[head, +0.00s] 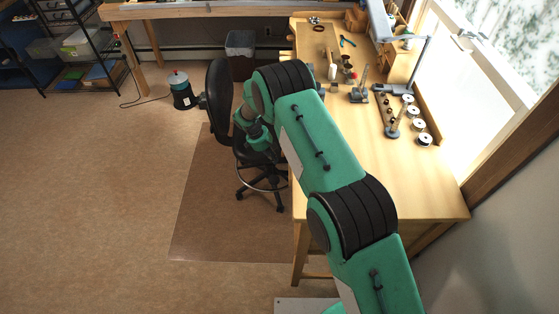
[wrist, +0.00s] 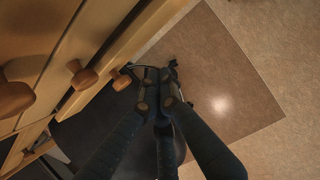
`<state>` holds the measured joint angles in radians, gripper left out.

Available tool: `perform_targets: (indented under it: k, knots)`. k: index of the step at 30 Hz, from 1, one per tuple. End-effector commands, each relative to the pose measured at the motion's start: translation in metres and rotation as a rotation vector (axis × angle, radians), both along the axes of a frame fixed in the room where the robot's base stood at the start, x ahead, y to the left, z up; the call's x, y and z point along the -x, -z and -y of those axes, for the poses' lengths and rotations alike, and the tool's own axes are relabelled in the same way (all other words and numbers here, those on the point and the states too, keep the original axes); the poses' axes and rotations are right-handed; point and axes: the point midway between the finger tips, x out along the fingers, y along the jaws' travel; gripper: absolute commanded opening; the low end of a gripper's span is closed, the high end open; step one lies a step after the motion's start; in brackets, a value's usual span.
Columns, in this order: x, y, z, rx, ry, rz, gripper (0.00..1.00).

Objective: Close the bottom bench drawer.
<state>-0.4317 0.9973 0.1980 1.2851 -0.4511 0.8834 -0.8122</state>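The bench (head: 435,185) stands at the right in the head view; its drawers do not show there. In the wrist view, wooden drawer fronts with round knobs fill the left side. The nearest knob (wrist: 12,98) is at the left edge, a middle knob (wrist: 83,75) lies farther in, and a far, low knob (wrist: 120,80) is close to the fingertips. The low front seems to stick out past the others; how far is unclear. My gripper (wrist: 158,82) has its dark fingertips together, with nothing visible between them, just right of the low knob. Contact cannot be told.
A black swivel chair (head: 222,95) stands at the bench's left side, close to my arm. A brown floor mat (head: 215,210) lies under it; the mat (wrist: 235,90) also shows in the wrist view. Tools and spools (head: 424,139) stand on the bench.

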Motion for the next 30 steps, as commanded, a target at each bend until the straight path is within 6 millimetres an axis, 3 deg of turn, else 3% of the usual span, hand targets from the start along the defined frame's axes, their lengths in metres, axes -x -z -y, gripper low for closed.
perform_targets:
  k: [1,3,13,19,29,30]
  knots:
    - [-0.003,-0.016,-0.004,-0.002,0.000,0.005,0.00]
    - [-0.003,-0.028,-0.009,-0.002,0.000,0.006,0.00]
    - [-0.002,-0.073,-0.027,-0.002,0.000,0.003,0.00]
    - [-0.002,-0.084,-0.032,-0.002,0.000,0.003,0.00]
    - [-0.002,-0.086,-0.033,-0.001,0.000,0.003,0.00]
    - [-0.002,-0.086,-0.032,-0.001,0.000,0.003,0.08]
